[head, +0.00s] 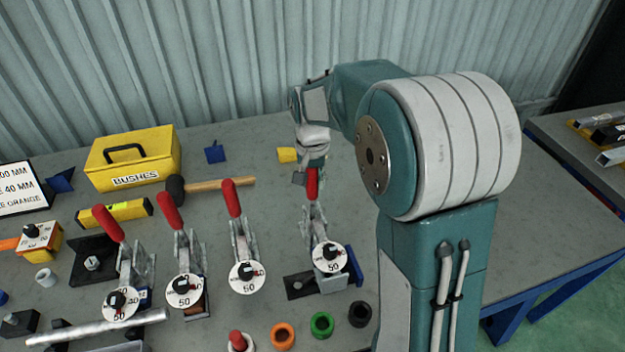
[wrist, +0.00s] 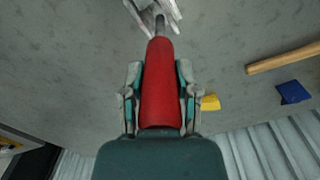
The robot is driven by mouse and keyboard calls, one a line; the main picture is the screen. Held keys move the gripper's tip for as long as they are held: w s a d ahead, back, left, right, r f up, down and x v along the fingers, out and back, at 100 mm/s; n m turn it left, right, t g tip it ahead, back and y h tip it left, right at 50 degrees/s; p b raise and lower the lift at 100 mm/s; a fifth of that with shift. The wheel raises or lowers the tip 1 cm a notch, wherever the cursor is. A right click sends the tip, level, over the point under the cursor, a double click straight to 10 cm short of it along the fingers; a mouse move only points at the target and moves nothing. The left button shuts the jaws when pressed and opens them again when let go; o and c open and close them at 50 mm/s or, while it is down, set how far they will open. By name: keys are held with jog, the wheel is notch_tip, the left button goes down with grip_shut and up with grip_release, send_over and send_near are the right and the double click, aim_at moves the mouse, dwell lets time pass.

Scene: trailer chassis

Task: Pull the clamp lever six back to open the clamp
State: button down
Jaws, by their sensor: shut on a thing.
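The clamp at the right end of the row of toggle clamps has a red-handled lever (head: 312,184) that stands up. Its round white dial (head: 330,256) is at its front. I cannot read a number six on it. My gripper (head: 308,172) reaches down from behind and is at the top of this red handle. In the wrist view the red handle (wrist: 158,85) lies between the two fingers of my gripper (wrist: 158,95), which are shut on it. The metal part of the lever (wrist: 155,18) shows at the top of that view.
Three more red-handled clamps stand to the left, the nearest (head: 233,200) beside mine. A hammer (head: 215,184), a yellow box (head: 135,158) and a small yellow block (head: 287,155) lie behind. Coloured rings, such as a green one (head: 322,325), sit in front. A corrugated wall (head: 230,60) closes the back.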

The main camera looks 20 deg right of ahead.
jog(key=w+f+g, duration=0.3)
jog(key=w+g, duration=0.4)
jog(key=w, duration=0.1)
jog(key=shift+w+g, duration=0.2)
jog(key=shift+g, duration=0.2)
dwell(0.4)
jog(key=shift+c, duration=1.8)
grip_release()
jog(key=shift+a, duration=0.1)
